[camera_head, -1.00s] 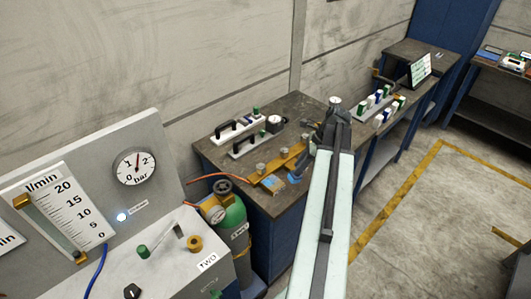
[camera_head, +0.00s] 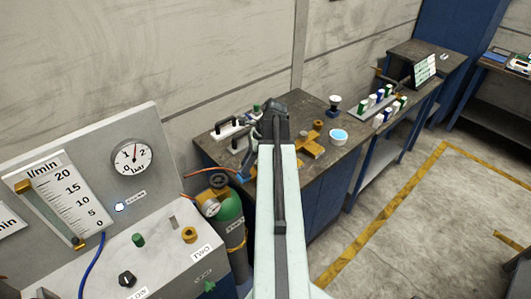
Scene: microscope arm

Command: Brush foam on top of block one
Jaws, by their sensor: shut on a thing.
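My gripper (camera_head: 249,155) is over the left part of the workbench, partly hidden by my own arm. It is shut on a thin thing, apparently the brush, whose blue end (camera_head: 242,178) points down near the bench's front left edge. A bowl with light blue foam (camera_head: 338,137) stands on the bench to the right of my arm. Brass-coloured blocks (camera_head: 311,148) lie just right of my arm, partly covered by it. I cannot tell which is block one, or whether the brush touches anything.
White plates with black handles (camera_head: 230,128) lie behind my gripper. A dark cup-like thing (camera_head: 335,104) stands at the back. A rack of coloured bottles (camera_head: 380,103) is farther right. A green gas cylinder (camera_head: 229,205) and a gauge panel (camera_head: 125,190) stand front left.

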